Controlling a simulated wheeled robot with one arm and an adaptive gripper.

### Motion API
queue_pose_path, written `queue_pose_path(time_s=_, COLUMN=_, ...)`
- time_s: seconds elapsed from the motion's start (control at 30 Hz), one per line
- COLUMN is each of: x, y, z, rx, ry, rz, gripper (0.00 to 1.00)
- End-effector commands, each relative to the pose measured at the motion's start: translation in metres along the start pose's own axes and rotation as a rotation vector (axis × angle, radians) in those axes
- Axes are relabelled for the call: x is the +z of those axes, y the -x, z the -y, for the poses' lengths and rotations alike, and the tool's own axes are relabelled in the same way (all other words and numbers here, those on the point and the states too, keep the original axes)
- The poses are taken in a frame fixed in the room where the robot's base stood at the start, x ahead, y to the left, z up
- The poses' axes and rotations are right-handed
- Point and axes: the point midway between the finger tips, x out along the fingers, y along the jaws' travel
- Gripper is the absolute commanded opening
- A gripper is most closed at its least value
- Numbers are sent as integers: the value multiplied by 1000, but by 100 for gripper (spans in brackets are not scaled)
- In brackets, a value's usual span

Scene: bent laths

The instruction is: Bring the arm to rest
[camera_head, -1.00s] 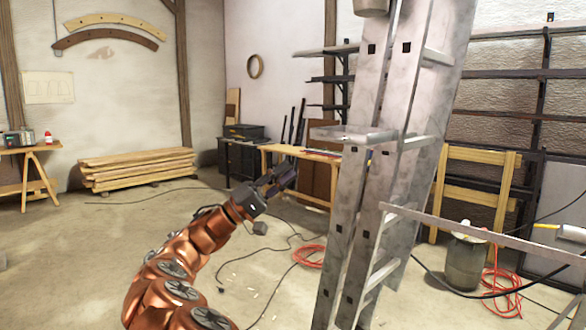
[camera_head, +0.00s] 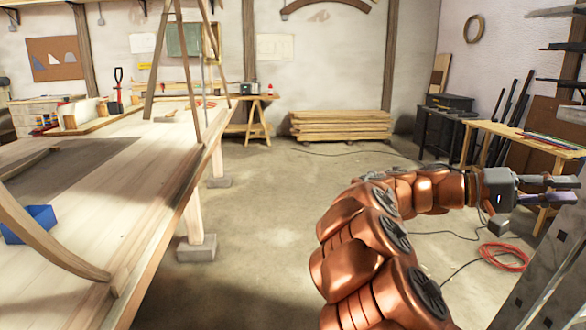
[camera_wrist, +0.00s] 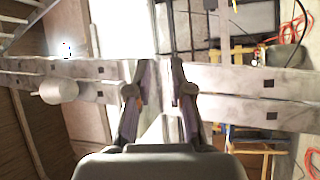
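My gripper (camera_head: 560,190) extends to the right at the end of my copper-coloured arm in the head view. Its two dark fingers lie one above the other with a gap between them. In the wrist view my gripper (camera_wrist: 161,72) shows both fingers apart, with nothing held between them. The arm is bent, with its forearm roughly level above the floor.
A grey metal ladder (camera_head: 560,275) stands close to my gripper at the right edge; its rails (camera_wrist: 235,80) cross the wrist view. A long wooden workbench (camera_head: 110,215) fills the left. Stacked boards (camera_head: 340,126) lie at the back wall.

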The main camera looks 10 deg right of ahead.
Motion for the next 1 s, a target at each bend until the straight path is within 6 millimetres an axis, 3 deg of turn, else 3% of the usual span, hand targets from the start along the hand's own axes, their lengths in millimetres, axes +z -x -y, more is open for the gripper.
queue_pose_path(time_s=0.03, x=20, y=-3, z=8, rx=-89, ry=19, rz=19, gripper=21)
queue_pose_path(time_s=0.13, x=57, y=-3, z=39, rx=-278, ry=77, rz=42, gripper=21)
queue_pose_path(time_s=0.27, x=104, y=14, z=85, rx=-533, ry=159, rz=46, gripper=21)
queue_pose_path(time_s=0.47, x=178, y=78, z=153, rx=-932, ry=321, rz=-9, gripper=21)
queue_pose_path(time_s=0.6, x=232, y=137, z=185, rx=-1184, ry=450, rz=-79, gripper=21)
queue_pose_path(time_s=0.8, x=302, y=204, z=202, rx=-1440, ry=622, rz=-166, gripper=21)
queue_pose_path(time_s=1.0, x=359, y=248, z=203, rx=-1607, ry=761, rz=-239, gripper=21)
